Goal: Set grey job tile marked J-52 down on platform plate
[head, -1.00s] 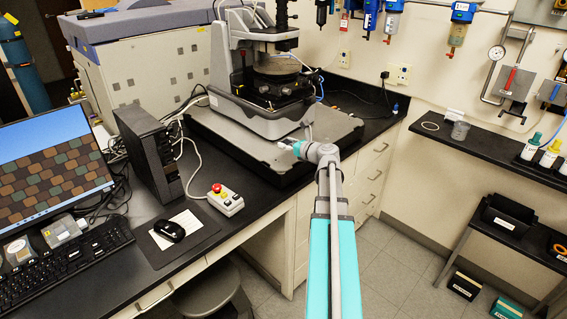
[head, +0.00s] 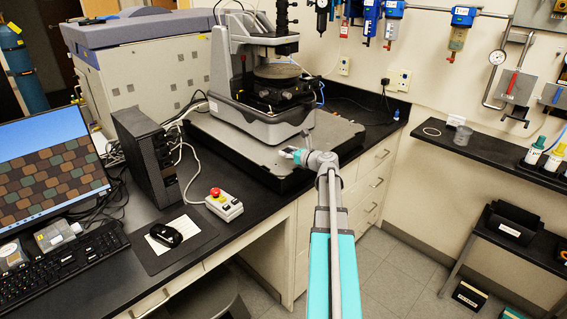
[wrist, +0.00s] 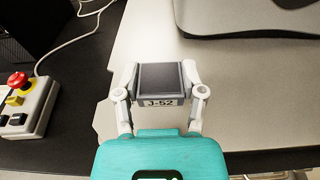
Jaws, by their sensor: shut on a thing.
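My gripper (wrist: 160,78) is shut on the grey job tile (wrist: 160,76), gripping it from its left and right sides. The dark square top of the tile faces the wrist camera, and its label reads J-52. In the head view, my gripper (head: 291,154) is over the front part of the broad light-grey platform plate (head: 225,134) under the profiler. In the wrist view, the plate (wrist: 125,58) spreads out behind and around the tile. I cannot tell whether the tile touches the plate or is held above it.
The profiler (head: 262,120) stands on the plate behind my gripper. A control box with a red button (head: 224,204) is at the left, beside a black computer case (head: 146,155). The plate's front edge lies close to my gripper. Some bare plate lies beside it.

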